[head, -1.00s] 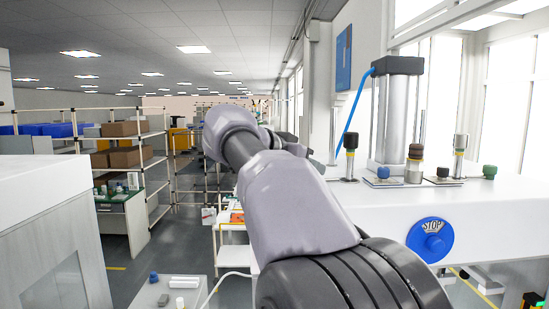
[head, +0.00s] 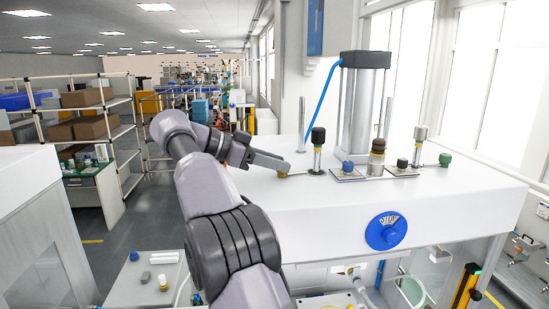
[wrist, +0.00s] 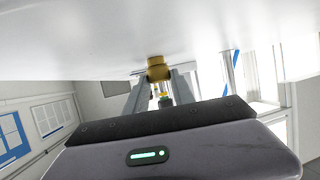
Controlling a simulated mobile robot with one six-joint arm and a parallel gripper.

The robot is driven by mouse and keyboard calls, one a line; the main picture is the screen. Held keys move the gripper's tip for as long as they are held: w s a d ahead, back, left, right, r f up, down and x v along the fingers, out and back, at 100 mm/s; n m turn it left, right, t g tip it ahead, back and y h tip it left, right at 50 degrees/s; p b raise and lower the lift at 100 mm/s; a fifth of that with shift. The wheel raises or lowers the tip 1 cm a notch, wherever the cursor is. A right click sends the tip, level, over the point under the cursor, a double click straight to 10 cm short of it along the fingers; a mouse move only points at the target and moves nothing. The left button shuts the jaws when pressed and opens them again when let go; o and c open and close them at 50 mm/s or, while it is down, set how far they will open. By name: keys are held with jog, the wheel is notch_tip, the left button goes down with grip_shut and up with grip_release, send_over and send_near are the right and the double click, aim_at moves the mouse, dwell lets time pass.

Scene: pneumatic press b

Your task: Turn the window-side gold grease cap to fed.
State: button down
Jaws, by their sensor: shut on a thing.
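A small gold cap (head: 282,174) sits on the white press top at the left end of the row of fittings. A thin link joins it to the foot of a black-topped post (head: 318,150). My gripper (head: 284,165) reaches it from the left and is shut on it. In the wrist view, the gold cap (wrist: 158,68) stands between the two fingers (wrist: 158,88), under the white surface that fills the top. The fingers partly hide the cap in the head view. I cannot read any mark for its setting.
To the right stand a blue knob (head: 347,167), a brown-topped fitting (head: 377,155), a black knob (head: 402,164) and a green knob (head: 445,159). A tall cylinder (head: 364,110) rises behind them.

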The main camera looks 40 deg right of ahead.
jog(key=shift+f, duration=0.2)
jog(key=c, duration=1.4)
grip_release()
jog(key=o, duration=0.3)
jog(key=shift+s+d, duration=0.1)
jog(key=shift+d, duration=0.05)
jog(key=shift+o, duration=0.2)
jog(key=shift+d, duration=0.1)
jog(key=shift+r, duration=0.1)
